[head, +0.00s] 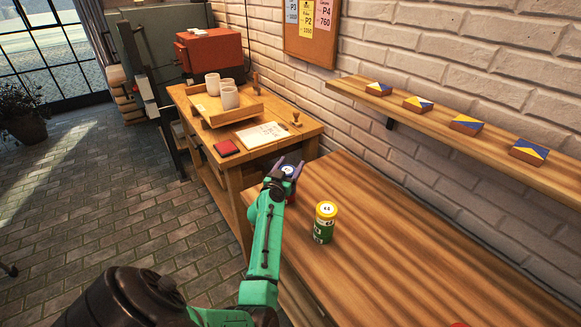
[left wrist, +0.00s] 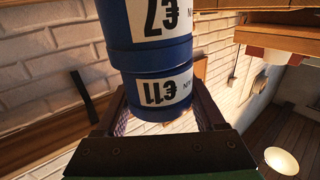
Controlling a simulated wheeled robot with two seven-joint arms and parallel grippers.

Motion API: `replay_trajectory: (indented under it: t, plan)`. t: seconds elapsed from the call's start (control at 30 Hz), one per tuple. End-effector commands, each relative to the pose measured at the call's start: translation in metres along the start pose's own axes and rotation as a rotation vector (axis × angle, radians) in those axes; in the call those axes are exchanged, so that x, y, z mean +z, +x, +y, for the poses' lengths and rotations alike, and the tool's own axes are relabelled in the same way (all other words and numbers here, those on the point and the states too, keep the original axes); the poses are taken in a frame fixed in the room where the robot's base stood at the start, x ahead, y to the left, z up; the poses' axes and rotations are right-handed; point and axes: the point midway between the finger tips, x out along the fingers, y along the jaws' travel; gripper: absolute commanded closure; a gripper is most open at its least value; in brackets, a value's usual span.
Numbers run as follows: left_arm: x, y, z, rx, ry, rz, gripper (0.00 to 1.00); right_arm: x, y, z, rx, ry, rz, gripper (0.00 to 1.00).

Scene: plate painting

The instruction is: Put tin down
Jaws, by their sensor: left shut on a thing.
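My left gripper (head: 287,168) is shut on a blue tin (head: 288,171) with a white top, above the far-left end of the wooden worktop (head: 385,235). In the left wrist view the blue tin (left wrist: 158,85) sits between the two fingers (left wrist: 165,118); its labels are upside down, and a ridge makes one tin or two stacked hard to tell. Something red shows just below the gripper in the head view, mostly hidden. A yellow and green tin (head: 325,223) stands upright on the worktop, right of my left gripper. My right gripper is not in view.
A side table (head: 290,140) beyond holds a wooden tray (head: 215,116) with white cups, a paper (head: 262,134), a stamp (head: 296,118) and a red pad (head: 227,148). A wall shelf (head: 440,117) carries several blue-yellow blocks. The worktop's middle is clear; something red (head: 459,324) shows at the bottom edge.

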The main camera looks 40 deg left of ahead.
Motion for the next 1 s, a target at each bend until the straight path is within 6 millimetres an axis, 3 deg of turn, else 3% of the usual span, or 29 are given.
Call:
replay_trajectory:
  t: [0.27,0.3,0.37,0.73,1.0]
  plan:
    - [0.003,0.0,0.0,0.001,-0.001,0.002,0.92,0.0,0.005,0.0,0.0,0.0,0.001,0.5]
    - [0.003,0.0,0.001,0.001,-0.001,0.001,0.21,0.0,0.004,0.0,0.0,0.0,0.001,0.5]
    - [0.002,0.0,0.001,0.001,-0.002,0.001,0.0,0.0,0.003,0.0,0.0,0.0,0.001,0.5]
    - [0.0,0.001,0.001,0.0,-0.005,0.002,0.0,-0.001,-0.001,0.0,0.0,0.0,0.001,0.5]
    - [-0.001,-0.052,-0.002,0.002,0.004,-0.002,0.0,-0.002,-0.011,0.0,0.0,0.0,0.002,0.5]
